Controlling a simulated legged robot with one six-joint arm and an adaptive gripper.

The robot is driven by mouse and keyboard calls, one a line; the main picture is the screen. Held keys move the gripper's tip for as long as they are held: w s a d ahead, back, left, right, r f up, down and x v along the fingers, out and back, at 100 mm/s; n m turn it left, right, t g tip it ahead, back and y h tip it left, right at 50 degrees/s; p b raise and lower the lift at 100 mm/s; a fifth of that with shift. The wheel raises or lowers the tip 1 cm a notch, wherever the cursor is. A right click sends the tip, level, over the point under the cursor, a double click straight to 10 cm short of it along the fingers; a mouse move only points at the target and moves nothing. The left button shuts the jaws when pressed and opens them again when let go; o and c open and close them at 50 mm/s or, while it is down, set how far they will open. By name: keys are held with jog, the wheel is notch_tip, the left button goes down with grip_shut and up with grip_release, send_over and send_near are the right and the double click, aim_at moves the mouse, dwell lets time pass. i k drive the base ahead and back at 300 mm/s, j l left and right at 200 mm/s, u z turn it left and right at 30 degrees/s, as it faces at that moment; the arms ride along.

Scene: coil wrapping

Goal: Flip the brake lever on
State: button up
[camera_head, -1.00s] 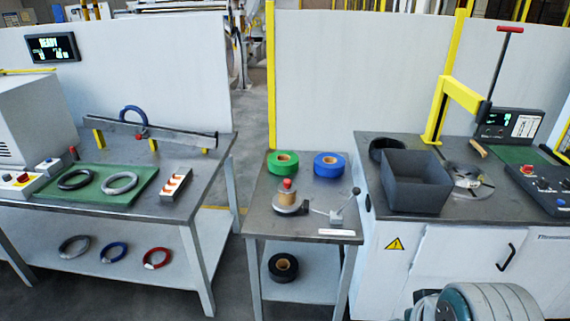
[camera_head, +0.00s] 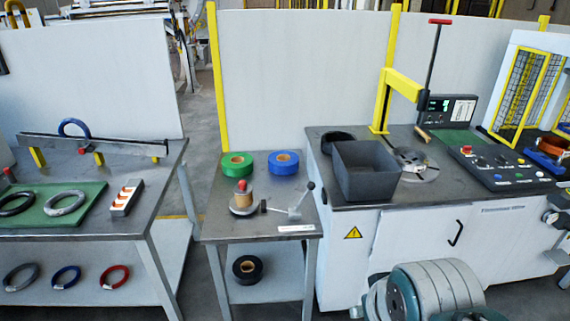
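A small lever with a black ball knob (camera_head: 311,186) rises from a grey block (camera_head: 295,213) on the narrow middle table. Its arm tilts up and to the right. Beside it on the left, a brown spool (camera_head: 243,199) with a red top sits on a round grey base. A second, tall lever with a red handle (camera_head: 439,22) leans above the yellow frame on the right bench. No label shows which one is the brake lever. Teal and pale grey links of my arm show at the bottom right. My gripper cannot be made out in this view.
Green tape (camera_head: 237,165) and blue tape (camera_head: 283,162) lie behind the spool. A dark grey bin (camera_head: 366,172) stands on the right bench, close to the lever's right side. The left bench (camera_head: 150,183) holds rings on a green mat. A floor gap separates it from the middle table.

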aim_at(311, 185)
jog(key=i+l, duration=0.1)
jog(key=i, duration=0.6)
jog(key=i+l, duration=0.1)
jog(key=i, duration=0.6)
